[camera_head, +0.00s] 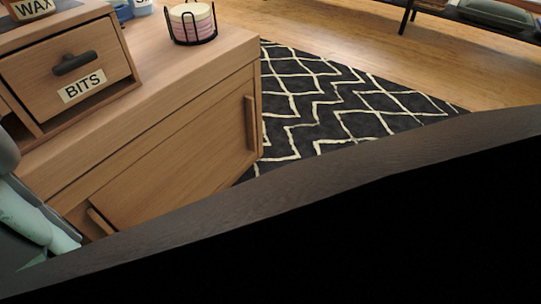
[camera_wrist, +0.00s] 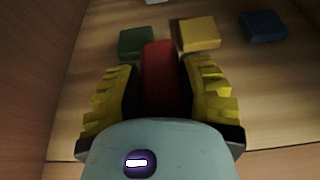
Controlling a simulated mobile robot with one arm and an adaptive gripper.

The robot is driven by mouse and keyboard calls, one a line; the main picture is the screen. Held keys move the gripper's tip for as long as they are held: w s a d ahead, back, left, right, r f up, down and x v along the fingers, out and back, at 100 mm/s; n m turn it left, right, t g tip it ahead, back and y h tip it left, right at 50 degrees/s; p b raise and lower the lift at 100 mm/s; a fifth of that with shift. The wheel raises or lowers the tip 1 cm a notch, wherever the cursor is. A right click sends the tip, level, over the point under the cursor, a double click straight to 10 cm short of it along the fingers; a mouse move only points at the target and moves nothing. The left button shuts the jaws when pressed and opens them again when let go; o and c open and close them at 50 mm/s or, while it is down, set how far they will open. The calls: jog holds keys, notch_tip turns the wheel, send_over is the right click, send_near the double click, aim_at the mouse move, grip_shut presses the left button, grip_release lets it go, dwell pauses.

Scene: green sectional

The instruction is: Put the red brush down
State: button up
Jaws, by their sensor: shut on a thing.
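My gripper (camera_wrist: 163,70) shows in the wrist view, with yellow ridged fingers on either side of a red thing, likely the red brush (camera_wrist: 158,58). The fingers are shut on it. Its far end sticks out past the fingertips, between a green block and a yellow block. Its near end is in shadow and hidden by the gripper body. I cannot tell whether it touches the wooden surface (camera_wrist: 80,85) below. The red brush is not visible in the head view.
In the wrist view a green block (camera_wrist: 136,42), a yellow block (camera_wrist: 199,33) and a dark blue block (camera_wrist: 263,26) lie on the wood; a wooden wall (camera_wrist: 28,60) stands left. The head view shows a wooden cabinet (camera_head: 185,140), a BITS drawer (camera_head: 70,62) and a dark edge (camera_head: 250,200) in front.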

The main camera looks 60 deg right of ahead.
jog(key=shift+f, duration=0.2)
jog(key=shift+f, duration=0.1)
jog(key=shift+f, duration=0.15)
jog(key=o, duration=1.1)
jog(key=shift+o, duration=0.2)
jog(key=shift+r, duration=0.3)
jog(key=shift+s+r+p, duration=0.1)
jog(key=shift+s+p, duration=0.1)
jog(key=shift+p, duration=0.2)
jog(key=p+v, duration=0.4)
jog(key=v, duration=0.7)
jog(key=shift+a, duration=0.1)
jog(key=shift+s, duration=0.2)
